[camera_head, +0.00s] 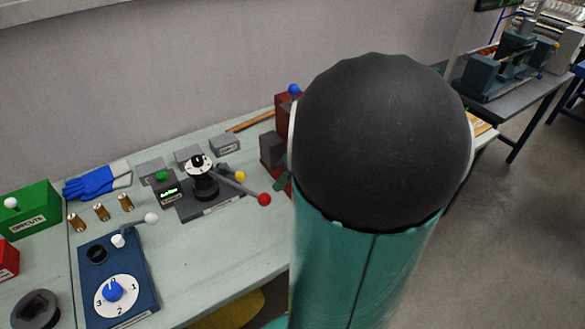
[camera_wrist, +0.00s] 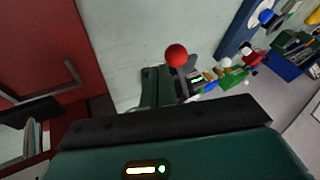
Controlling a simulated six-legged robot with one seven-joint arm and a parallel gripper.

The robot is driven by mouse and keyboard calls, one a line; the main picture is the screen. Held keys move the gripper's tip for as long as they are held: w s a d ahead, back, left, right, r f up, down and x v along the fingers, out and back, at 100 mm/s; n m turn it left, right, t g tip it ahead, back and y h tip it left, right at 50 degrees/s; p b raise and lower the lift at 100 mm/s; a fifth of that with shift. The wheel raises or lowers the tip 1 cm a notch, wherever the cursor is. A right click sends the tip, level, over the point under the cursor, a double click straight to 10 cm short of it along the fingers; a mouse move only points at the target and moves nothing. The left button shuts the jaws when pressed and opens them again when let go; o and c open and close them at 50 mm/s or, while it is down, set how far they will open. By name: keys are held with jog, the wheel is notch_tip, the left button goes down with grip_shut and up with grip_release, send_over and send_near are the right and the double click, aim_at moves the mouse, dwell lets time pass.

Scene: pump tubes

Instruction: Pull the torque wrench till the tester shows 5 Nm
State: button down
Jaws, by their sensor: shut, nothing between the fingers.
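The torque wrench is a grey lever (camera_head: 238,186) that ends in a red ball (camera_head: 264,199). It reaches right from the tester (camera_head: 203,184), a dark post with a white dial on a grey base. A small box with a lit green display (camera_head: 169,190) stands at its left; the reading is too small to tell. In the wrist view the red ball (camera_wrist: 176,55) shows just beyond the teal fingers of my gripper (camera_wrist: 160,72). My gripper is shut and empty, near the ball; I cannot tell if they touch. My arm hides most of the gripper in the head view.
A blue panel (camera_head: 140,283) with a numbered dial stands at the front left. Blue gloves (camera_head: 97,181), several brass cylinders and a green box (camera_head: 30,210) lie farther left. Grey blocks stand behind the tester. A dark red fixture (camera_head: 284,115) is partly hidden by my arm.

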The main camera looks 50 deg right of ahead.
jog(key=shift+x, duration=0.85)
jog(key=shift+s+a, duration=0.1)
